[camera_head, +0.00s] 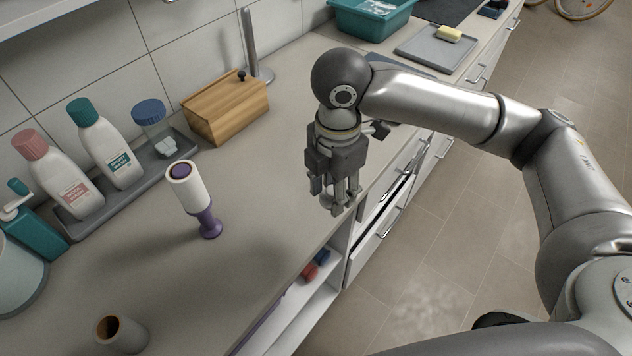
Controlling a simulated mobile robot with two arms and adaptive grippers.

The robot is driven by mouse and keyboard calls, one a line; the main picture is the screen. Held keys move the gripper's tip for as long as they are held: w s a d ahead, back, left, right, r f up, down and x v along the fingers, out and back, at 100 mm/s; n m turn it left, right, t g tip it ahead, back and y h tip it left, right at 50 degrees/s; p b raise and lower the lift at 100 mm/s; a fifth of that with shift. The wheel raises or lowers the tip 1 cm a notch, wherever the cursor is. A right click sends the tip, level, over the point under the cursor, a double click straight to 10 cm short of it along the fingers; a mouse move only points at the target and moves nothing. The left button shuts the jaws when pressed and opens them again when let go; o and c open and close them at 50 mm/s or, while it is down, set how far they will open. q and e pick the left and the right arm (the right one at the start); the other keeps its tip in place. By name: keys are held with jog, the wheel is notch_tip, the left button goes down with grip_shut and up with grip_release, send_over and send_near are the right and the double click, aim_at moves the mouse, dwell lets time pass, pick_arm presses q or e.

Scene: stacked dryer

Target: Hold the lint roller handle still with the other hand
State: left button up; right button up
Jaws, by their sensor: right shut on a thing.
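The lint roller (188,187) stands upright on the counter, slightly tilted in the picture, with its white roll on top. Its purple handle (208,223) is below, with the flared end on the counter. My right gripper (341,202) is well to the right of the lint roller, near the counter's front edge, pointing down and not touching the roller. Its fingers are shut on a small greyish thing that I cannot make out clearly. My left gripper is not in view.
A grey tray (88,217) with bottles and a blue-lidded jar (152,122) lies along the wall. A wooden box (226,108) and metal post (250,48) are behind. The counter between roller and gripper is clear.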

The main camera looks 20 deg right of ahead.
jog(key=shift+s+d+r, duration=0.15)
jog(key=shift+s+r, duration=0.1)
jog(key=shift+s, duration=0.2)
jog(key=shift+s+d+r, duration=0.15)
jog(key=shift+s+r, duration=0.05)
jog(key=shift+s, duration=0.2)
